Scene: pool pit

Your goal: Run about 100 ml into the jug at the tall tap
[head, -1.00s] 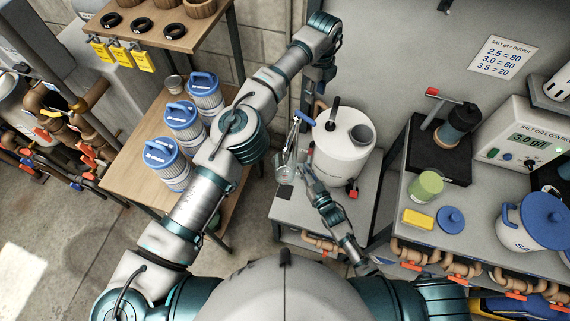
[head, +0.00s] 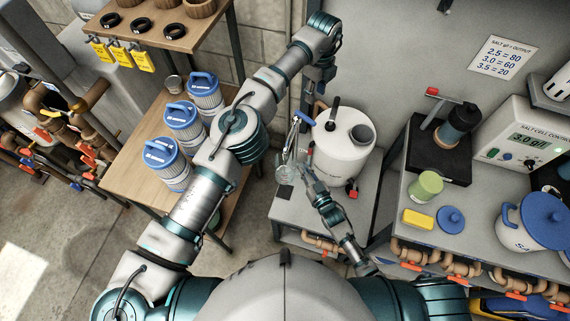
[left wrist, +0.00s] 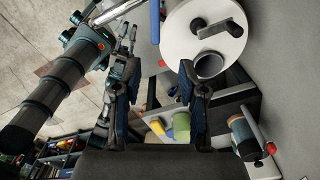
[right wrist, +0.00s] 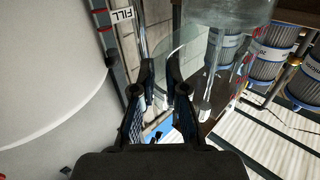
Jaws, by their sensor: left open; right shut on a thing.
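The tall tap (head: 293,137) has a thin metal spout and a blue lever (head: 306,119), beside the white drum; the lever also shows in the left wrist view (left wrist: 154,22). The clear jug (head: 284,173) is held below the spout, near a dark square pad. My right gripper (head: 305,166) is shut on the jug; in the right wrist view its fingers (right wrist: 161,92) close on clear material. Red marks show on the jug's side; its water level cannot be made out. My left gripper (left wrist: 155,95) is open and empty, near the lever; the head view largely hides its fingers.
The white drum (head: 343,145) stands right of the tap on a grey bench. Blue-lidded filter cartridges (head: 181,122) stand on a wooden shelf at left.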

